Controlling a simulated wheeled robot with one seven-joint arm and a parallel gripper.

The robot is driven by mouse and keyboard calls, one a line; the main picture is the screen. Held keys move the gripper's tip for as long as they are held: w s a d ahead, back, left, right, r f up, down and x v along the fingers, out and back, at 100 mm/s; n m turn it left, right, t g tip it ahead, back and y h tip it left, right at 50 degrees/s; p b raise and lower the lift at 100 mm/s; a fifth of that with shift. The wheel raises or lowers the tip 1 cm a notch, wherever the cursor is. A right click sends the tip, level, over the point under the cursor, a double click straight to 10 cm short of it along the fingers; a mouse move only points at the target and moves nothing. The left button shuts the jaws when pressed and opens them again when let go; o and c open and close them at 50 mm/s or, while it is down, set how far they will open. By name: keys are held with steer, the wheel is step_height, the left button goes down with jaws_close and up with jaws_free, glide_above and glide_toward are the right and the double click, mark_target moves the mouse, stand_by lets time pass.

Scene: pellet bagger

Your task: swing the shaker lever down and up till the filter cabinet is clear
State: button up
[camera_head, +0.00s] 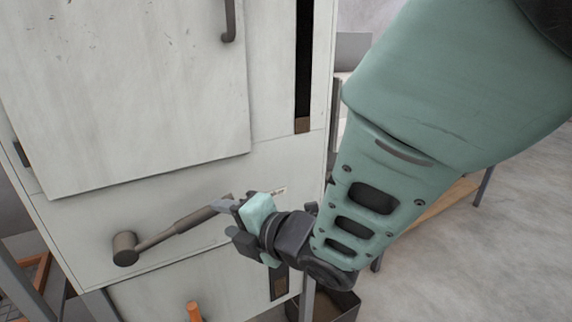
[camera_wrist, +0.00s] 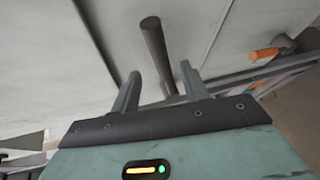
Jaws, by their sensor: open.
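The shaker lever (camera_head: 178,225) sticks out from a round dark hub (camera_head: 125,248) on the front of the pale grey filter cabinet (camera_head: 85,215). It slants up to the right, above level. My gripper (camera_head: 225,208) is at its outer end and hides the tip. In the wrist view my gripper (camera_wrist: 158,80) is open, with one finger on each side of the lever (camera_wrist: 156,50). I cannot tell whether either finger touches it. A tall dark slot (camera_head: 304,60) in the cabinet front has a brown patch (camera_head: 302,125) at its bottom.
A large panel (camera_head: 120,90) with a dark handle (camera_head: 230,22) stands proud above the lever. An orange-ended part (camera_head: 194,311) is below it, also in the wrist view (camera_wrist: 265,53). A dark open bin (camera_head: 335,303) stands below right.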

steer(key=b+v, duration=0.4)
steer(key=v, duration=0.5)
steer(key=shift+s+d, duration=0.25)
steer(key=shift+d, duration=0.05)
steer(key=shift+r, duration=0.1)
